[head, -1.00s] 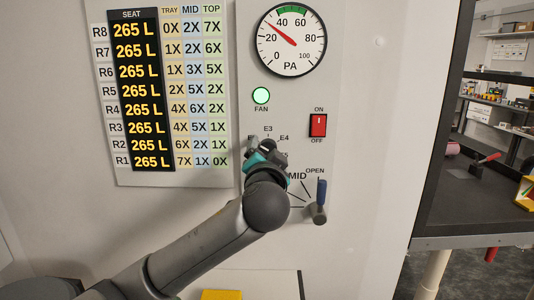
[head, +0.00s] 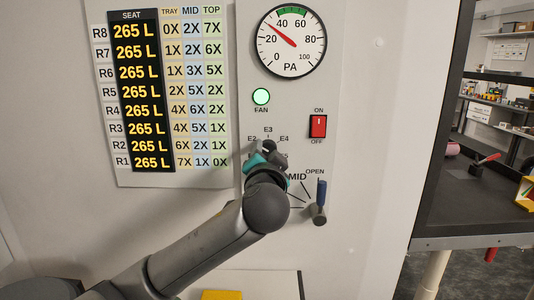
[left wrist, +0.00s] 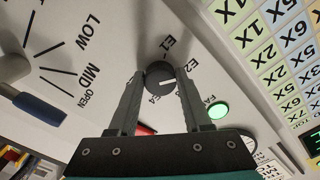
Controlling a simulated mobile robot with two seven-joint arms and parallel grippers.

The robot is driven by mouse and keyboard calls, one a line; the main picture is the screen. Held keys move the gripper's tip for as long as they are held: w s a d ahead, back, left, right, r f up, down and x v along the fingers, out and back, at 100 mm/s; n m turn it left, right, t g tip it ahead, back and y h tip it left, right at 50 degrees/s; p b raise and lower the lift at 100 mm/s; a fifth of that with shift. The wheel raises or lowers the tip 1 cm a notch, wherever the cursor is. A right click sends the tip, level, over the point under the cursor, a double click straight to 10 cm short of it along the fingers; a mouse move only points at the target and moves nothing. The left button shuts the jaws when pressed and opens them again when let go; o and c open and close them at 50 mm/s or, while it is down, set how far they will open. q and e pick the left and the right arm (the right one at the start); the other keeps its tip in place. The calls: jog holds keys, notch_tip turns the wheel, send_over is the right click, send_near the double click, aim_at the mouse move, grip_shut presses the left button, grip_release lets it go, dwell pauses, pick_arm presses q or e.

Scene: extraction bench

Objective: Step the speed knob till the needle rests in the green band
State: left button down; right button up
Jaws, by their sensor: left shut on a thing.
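The speed knob (left wrist: 158,72) is small, round and dark with a white mark; it sits between my left gripper's fingers in the left wrist view. Labels E1, E2 and E4 show around it there. My left gripper (left wrist: 157,80) is shut on the knob; in the head view the left gripper (head: 268,148) covers most of it, with E2, E3 and E4 readable above. The round PA gauge (head: 291,60) is at the top of the panel. Its red needle (head: 279,32) points between 20 and 40, left of the green band (head: 292,12). My right gripper is not in view.
A lit green FAN lamp (head: 261,97) and a red ON/OFF switch (head: 318,126) are above the knob. A blue-handled lever (head: 321,198) stands close at lower right, by OPEN. A SEAT display board (head: 140,90) is at left.

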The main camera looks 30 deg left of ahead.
pick_arm(q)
jog(key=m+p, duration=0.6)
jog(key=p, duration=0.1)
jog(key=m+p, duration=0.3)
jog(key=shift+r+p, duration=0.3)
jog(key=shift+f+m+p, duration=0.1)
jog(key=shift+m+p, duration=1.05)
jog(key=shift+m, duration=0.15)
jog(key=shift+c, duration=1.7)
grip_release()
jog(key=shift+s, duration=0.1)
jog(key=b+v, duration=0.1)
jog(key=v, duration=1.4)
jog(key=shift+b, duration=0.4)
jog(key=shift+d+f, duration=0.1)
